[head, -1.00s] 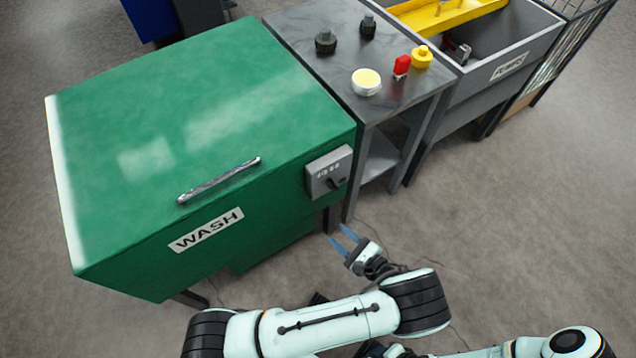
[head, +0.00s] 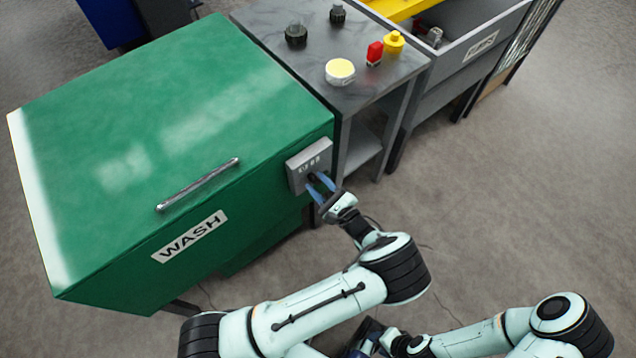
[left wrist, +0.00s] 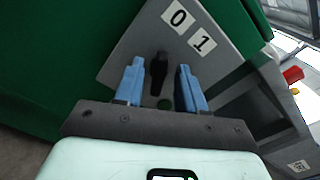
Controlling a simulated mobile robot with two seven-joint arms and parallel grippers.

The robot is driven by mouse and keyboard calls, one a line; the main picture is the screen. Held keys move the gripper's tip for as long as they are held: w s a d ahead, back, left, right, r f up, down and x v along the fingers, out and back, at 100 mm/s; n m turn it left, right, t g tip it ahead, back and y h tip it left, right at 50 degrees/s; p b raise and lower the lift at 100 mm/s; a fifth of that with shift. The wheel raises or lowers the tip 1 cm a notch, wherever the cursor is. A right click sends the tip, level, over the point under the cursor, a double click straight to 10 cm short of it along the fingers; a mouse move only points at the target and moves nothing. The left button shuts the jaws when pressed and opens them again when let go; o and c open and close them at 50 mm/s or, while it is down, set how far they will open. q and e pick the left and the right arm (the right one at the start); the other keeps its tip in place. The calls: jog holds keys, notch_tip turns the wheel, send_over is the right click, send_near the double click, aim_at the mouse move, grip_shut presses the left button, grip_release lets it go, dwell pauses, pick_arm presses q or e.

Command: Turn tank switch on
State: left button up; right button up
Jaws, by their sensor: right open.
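The green tank (head: 150,130), marked WASH, has a grey switch box (head: 310,157) on its near right side. In the left wrist view the box's grey face (left wrist: 225,65) carries labels 0 and 1. A black switch handle (left wrist: 157,72) stands out from it. My left gripper (head: 320,187) is at the box. Its blue fingers (left wrist: 161,85) are apart, one on each side of the handle, with gaps showing. I cannot tell which label the handle points to. My right gripper (head: 372,338) is low at the bottom edge, partly hidden, away from the tank.
A grey table (head: 300,62) beside the tank holds dark knobs (head: 296,34), a yellow-topped button (head: 340,71), a red switch (head: 374,53) and a yellow knob (head: 393,41). A grey basin (head: 465,60) stands beyond. The floor at right is clear.

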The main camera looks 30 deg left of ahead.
pick_arm(q)
jog(key=shift+w+a, duration=0.15)
jog(key=shift+a, duration=0.15)
grip_shut()
